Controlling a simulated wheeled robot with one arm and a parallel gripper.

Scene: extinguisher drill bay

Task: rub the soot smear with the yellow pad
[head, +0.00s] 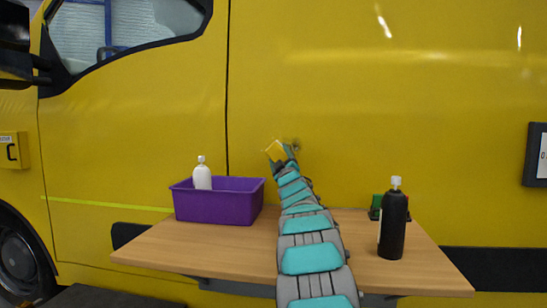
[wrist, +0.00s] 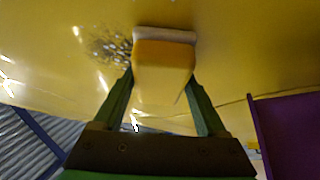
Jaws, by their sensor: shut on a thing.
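My gripper (wrist: 160,82) is shut on the yellow pad (wrist: 163,68), with a green finger on either side of it. The pad's pale face is turned to the yellow van panel and is at or very near it; I cannot tell if they touch. The soot smear (wrist: 110,48) is a dark speckled patch on the panel, just left of the pad in the wrist view. In the head view, the pad (head: 274,150) shows as a small yellow block at my gripper (head: 281,154), and the smear (head: 292,143) is partly hidden just to its right.
A wooden table (head: 190,250) stands under my arm against the van. On it are a purple bin (head: 218,206) with a white bottle (head: 202,177), a black bottle (head: 394,225), and a small green object (head: 375,206) behind that. The panel around the smear is clear.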

